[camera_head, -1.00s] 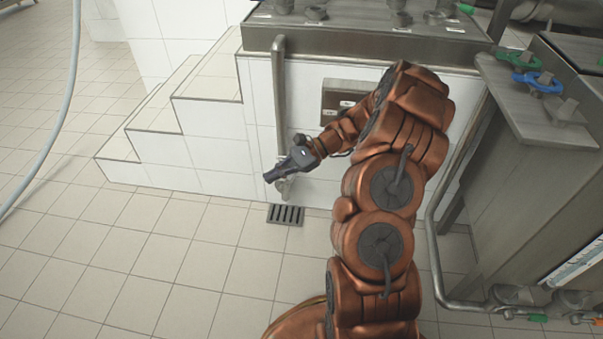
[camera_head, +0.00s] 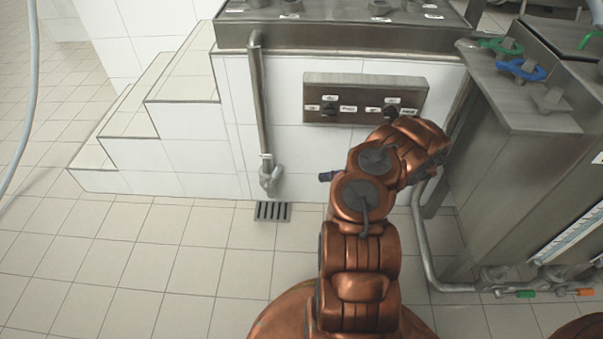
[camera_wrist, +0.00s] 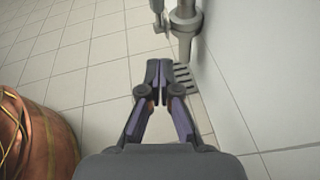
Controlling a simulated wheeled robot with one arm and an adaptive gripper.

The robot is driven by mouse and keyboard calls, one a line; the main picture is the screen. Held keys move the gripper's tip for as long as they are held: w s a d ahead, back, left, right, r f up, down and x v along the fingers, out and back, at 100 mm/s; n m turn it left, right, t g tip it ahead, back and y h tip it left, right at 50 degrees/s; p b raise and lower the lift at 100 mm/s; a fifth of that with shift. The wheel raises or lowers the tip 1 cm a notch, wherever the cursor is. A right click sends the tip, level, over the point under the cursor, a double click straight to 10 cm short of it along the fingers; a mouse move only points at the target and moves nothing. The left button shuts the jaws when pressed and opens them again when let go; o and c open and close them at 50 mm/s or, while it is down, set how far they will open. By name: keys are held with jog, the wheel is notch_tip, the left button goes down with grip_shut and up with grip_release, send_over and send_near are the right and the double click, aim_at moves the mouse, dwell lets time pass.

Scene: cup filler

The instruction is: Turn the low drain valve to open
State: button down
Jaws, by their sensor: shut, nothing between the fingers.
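A grey vertical pipe (camera_head: 261,100) runs down the white tiled wall, with a low valve fitting (camera_head: 269,179) at its bottom end above a floor drain grate. In the wrist view, the fitting (camera_wrist: 184,22) is at the top edge, with a small grey piece, perhaps its lever (camera_wrist: 158,7), beside it; the frame cuts both off. My gripper (camera_wrist: 158,68) is shut and empty, apart from the fitting. In the head view only a dark tip of my gripper (camera_head: 327,176) shows, right of the fitting; my arm hides the rest.
The drain grate (camera_head: 272,211) is set in the tiled floor. Tiled steps (camera_head: 150,115) rise at left. A switch panel (camera_head: 350,97) is on the wall. A metal machine (camera_head: 520,180) at right has low valves with green (camera_head: 526,294) and orange (camera_head: 586,292) handles.

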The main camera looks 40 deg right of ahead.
jog(key=b, duration=0.3)
send_near(273, 178)
notch_tip(273, 178, down, 3)
jog(key=shift+w+a+r+b, duration=0.35)
jog(key=shift+w+r, duration=0.25)
jog(key=shift+w, duration=0.2)
jog(key=shift+w+a+r+b, duration=0.25)
jog(key=shift+w+a+r, duration=0.3)
jog(key=shift+w, duration=0.25)
jog(key=shift+d, duration=0.1)
